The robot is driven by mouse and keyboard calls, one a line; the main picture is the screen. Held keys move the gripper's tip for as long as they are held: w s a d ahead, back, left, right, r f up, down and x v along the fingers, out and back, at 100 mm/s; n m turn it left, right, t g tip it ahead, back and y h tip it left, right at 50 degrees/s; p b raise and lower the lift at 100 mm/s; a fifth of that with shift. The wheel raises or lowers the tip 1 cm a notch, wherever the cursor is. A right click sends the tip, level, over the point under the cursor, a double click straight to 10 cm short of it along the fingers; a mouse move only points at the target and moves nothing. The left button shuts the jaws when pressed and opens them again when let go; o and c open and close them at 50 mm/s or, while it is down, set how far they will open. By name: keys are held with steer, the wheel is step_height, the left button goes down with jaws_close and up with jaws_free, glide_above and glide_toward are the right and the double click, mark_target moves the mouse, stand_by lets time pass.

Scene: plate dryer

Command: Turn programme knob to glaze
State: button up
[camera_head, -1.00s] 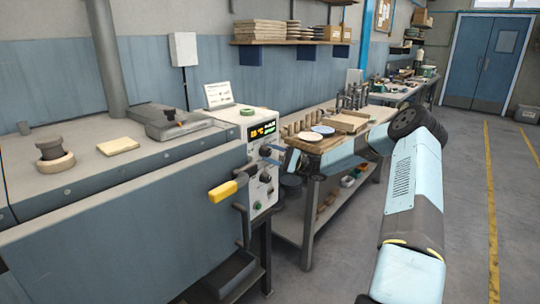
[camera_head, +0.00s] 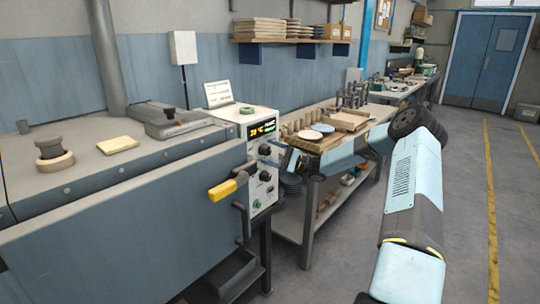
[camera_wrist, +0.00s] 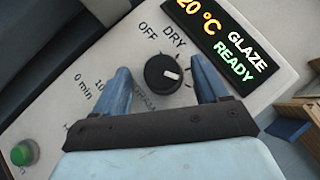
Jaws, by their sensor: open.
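The programme knob (camera_wrist: 163,73) is round and black with a white pointer mark. In the wrist view it sits on the white control panel, its mark pointing right, away from OFF and DRY. The display (camera_wrist: 225,40) reads 20 °C, GLAZE, READY. My gripper (camera_wrist: 160,66) is open, with one blue finger on each side of the knob and a visible gap to it. Part of the printed scale is hidden behind the fingers. In the head view the knob (camera_head: 264,149) shows on the panel beside my gripper (camera_head: 279,153).
A second knob (camera_head: 265,176) and a green button (camera_head: 257,204) are lower on the panel. A yellow-handled lever (camera_head: 226,188) sticks out at the dryer's front. A workbench (camera_head: 325,160) with plates and boards stands behind my arm.

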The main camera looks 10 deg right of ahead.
steer(key=v, duration=1.4)
steer(key=shift+a, duration=0.1)
steer(key=s+a+r+n+g+h, duration=0.2)
steer(key=s+a+r+g+h, duration=0.3)
steer(key=s+a, duration=0.35)
steer(key=s+a+r+n+g+h, duration=0.2)
steer(key=s+a+r+n+h, duration=0.1)
steer(key=s+a+r+h, duration=0.5)
steer(key=s+d+r+t+h, duration=0.1)
steer(key=s+r+t+h, duration=0.1)
steer(key=s, duration=0.8)
steer(key=s+r+n+t+h, duration=0.1)
steer(key=s+r+t+h, duration=0.2)
steer(key=s, duration=0.7)
steer(key=s+d+r+n+t+h, duration=0.1)
steer(key=s+r, duration=0.4)
steer(key=s, duration=0.5)
steer(key=shift+d+t+h, duration=0.4)
steer(key=shift+t+h, duration=0.4)
steer(key=shift+h, duration=0.5)
steer(key=shift+c, duration=0.3)
